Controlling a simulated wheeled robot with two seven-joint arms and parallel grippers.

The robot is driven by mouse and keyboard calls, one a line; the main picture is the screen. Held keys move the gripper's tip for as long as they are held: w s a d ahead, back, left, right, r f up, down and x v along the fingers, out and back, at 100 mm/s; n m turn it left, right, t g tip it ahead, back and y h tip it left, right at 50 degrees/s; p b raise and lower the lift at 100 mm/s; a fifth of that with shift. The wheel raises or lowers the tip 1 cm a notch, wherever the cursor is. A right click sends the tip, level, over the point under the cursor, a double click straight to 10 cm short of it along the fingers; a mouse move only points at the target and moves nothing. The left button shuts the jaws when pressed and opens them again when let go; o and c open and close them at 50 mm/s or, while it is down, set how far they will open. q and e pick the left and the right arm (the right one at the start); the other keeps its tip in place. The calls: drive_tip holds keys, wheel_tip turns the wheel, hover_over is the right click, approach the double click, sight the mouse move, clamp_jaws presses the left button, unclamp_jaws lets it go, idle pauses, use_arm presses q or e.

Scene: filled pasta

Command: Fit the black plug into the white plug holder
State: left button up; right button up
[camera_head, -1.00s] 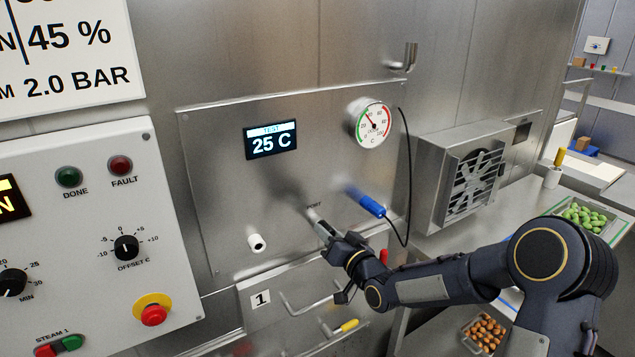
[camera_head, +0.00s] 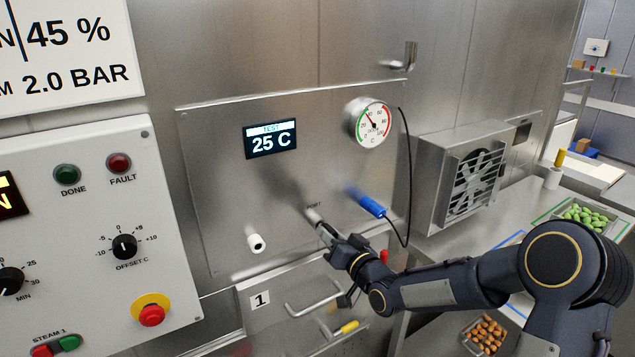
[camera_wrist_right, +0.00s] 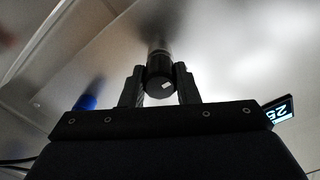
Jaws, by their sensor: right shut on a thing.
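The black plug (camera_wrist_right: 159,84), a short dark cylinder with a small white mark, is between the fingers of my right gripper (camera_wrist_right: 160,92) in the right wrist view. The gripper is shut on it. In the head view my right gripper (camera_head: 325,231) is at the steel panel, just below a grey stub (camera_head: 313,215) at the PORT label. The gripper mostly hides the plug there, and I cannot tell whether the plug still sits in the port. The white plug holder (camera_head: 256,243), a short tube with a dark opening, sticks out of the panel left of the gripper. My left gripper is out of view.
A blue-handled probe (camera_head: 371,205) with a black cable sits right of the port. A fan box (camera_head: 465,178) is farther right. Drawer handles (camera_head: 318,295) project below the panel. A control box (camera_head: 90,230) with knobs is at left. The panel between holder and port is clear.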

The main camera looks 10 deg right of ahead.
drive_tip(key=shift+s, duration=0.1)
